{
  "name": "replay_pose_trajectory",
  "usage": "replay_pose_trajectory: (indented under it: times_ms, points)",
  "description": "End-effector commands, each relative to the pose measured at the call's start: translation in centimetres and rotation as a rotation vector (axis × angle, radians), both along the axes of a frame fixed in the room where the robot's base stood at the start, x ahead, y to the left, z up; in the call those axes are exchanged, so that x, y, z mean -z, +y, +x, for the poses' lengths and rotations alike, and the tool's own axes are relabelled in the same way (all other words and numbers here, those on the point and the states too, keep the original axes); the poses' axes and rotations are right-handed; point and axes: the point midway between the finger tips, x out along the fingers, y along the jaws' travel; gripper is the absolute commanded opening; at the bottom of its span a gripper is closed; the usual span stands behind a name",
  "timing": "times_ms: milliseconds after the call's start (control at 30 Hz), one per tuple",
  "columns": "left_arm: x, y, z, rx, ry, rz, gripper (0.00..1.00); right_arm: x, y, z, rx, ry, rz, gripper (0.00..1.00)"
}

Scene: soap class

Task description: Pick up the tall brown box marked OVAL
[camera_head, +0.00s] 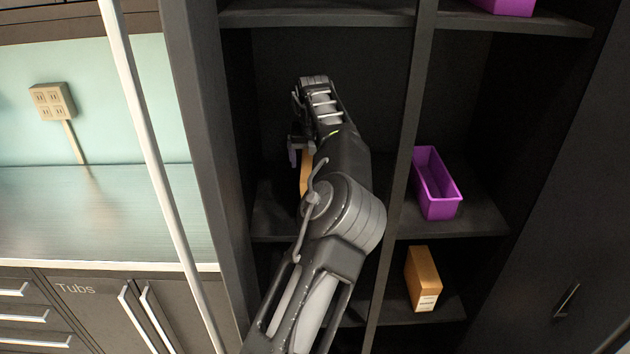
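One of my arms rises from the bottom, left of centre, into the left shelf bay; I take it as my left arm. Its gripper (297,147) is at the left side of the forearm, small and partly hidden, so I cannot tell whether it is open or shut. A narrow strip of a brown box (305,173) shows just below the gripper; the arm hides the rest of it. I cannot tell whether the gripper touches this box, and no marking on it is visible. My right gripper is not in view.
Another brown box (424,279) with an unreadable white label stands on the lower right shelf. A purple bin (437,201) sits on the shelf above it. A dark upright (408,130) divides the bays. A pale pole (150,150) and a counter (90,215) are at left.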

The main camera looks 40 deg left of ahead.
Motion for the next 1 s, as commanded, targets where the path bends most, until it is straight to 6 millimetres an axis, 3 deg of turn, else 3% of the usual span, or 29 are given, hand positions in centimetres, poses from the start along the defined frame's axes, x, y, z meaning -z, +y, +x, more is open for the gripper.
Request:
replay_pose_trajectory:
  times_ms: [333, 1000]
  points:
    - [4.2, 1.0, 1.1, -0.001, 0.002, 0.002, 0.91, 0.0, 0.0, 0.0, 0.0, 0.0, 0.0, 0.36]
    - [4.4, 1.0, 1.2, 0.0, 0.001, 0.001, 0.91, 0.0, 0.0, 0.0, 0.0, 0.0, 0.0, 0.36]
